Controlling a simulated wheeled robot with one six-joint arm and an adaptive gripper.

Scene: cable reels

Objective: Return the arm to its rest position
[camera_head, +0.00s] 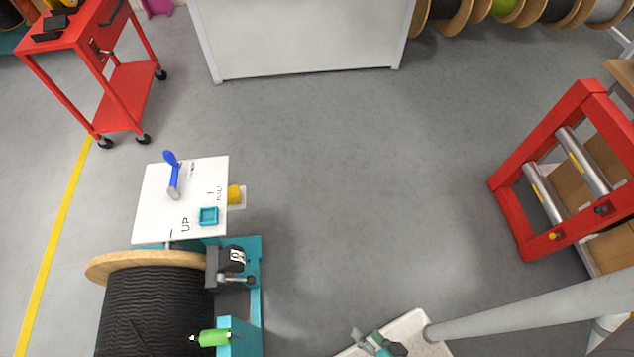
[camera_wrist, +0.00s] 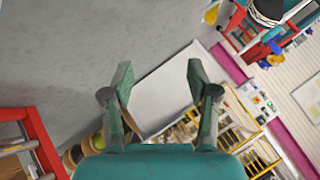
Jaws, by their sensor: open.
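My gripper (camera_wrist: 160,75) shows in the wrist view with its two green fingers spread apart. Nothing is between the fingers, and only the distant room shows through the gap. The wrist view is tilted and looks out across the floor and the walls.
In the head view, a black cable reel (camera_head: 155,310) sits on a teal stand at lower left beside a white panel (camera_head: 150,205) with a blue lever (camera_head: 172,176). A red trolley (camera_head: 128,92), white cabinet (camera_head: 300,40) and red roller frame (camera_head: 510,185) surround clear floor.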

